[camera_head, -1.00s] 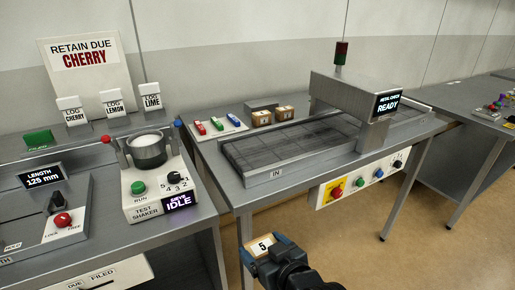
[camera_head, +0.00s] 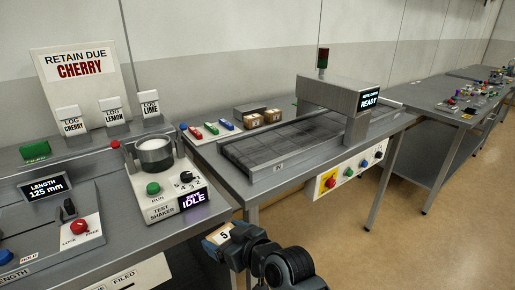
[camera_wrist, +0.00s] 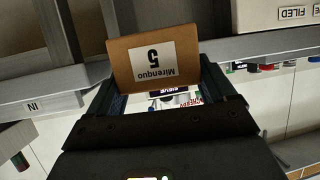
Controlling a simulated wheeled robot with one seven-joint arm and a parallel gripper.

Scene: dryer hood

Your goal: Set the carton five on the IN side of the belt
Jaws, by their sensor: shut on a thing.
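Carton five (camera_head: 219,234) is a small brown box with a white label reading 5. My gripper (camera_head: 226,242) is shut on it and holds it low in front of the benches, below the belt table's top. In the wrist view the carton (camera_wrist: 154,62) sits between the two fingers of my gripper (camera_wrist: 160,88), its label upside down. The belt (camera_head: 280,143) is a dark grey conveyor running under the metal check hood (camera_head: 338,96), whose screen reads READY. The IN mark (camera_head: 278,166) is on the belt frame's near left end. The belt in front of the hood is empty.
Two cartons (camera_head: 253,120) sit behind the belt, beside a tray of coloured pieces (camera_head: 212,132). The test shaker (camera_head: 160,180) stands on the left bench. A control panel (camera_head: 345,175) hangs on the belt table's front. Open floor (camera_head: 430,235) lies to the right.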

